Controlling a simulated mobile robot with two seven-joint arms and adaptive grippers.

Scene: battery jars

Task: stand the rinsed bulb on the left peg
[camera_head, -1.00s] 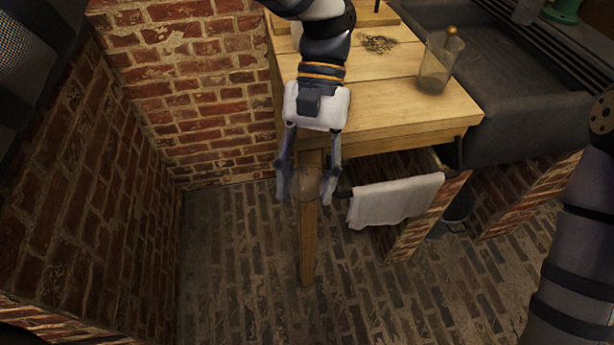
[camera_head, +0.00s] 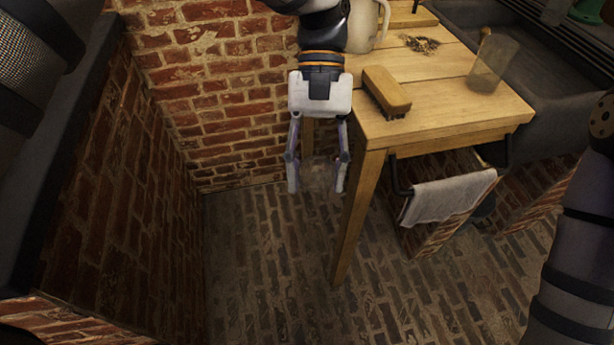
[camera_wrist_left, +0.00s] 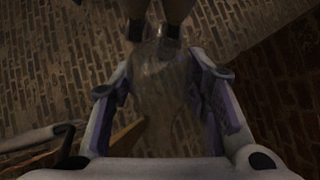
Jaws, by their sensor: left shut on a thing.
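My left gripper (camera_head: 317,178) hangs pointing down in the head view, over the brick floor just left of the wooden table. It is shut on a clear glass bulb (camera_head: 318,172), which is faint and hard to make out against the floor. In the left wrist view the bulb (camera_wrist_left: 162,85) shows between the two fingers (camera_wrist_left: 165,98), with the floor visible through it. I cannot make out the left peg in these frames. My right gripper is out of view; only part of my right arm shows at the right edge.
The wooden table (camera_head: 440,108) holds a wooden brush (camera_head: 386,90), a white jug (camera_head: 366,25), a small pile of bits (camera_head: 422,44) and a glass beaker (camera_head: 488,62). A cloth (camera_head: 449,196) hangs on a rail at the front. A dark sink (camera_head: 535,70) lies right. Brick walls stand left and behind.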

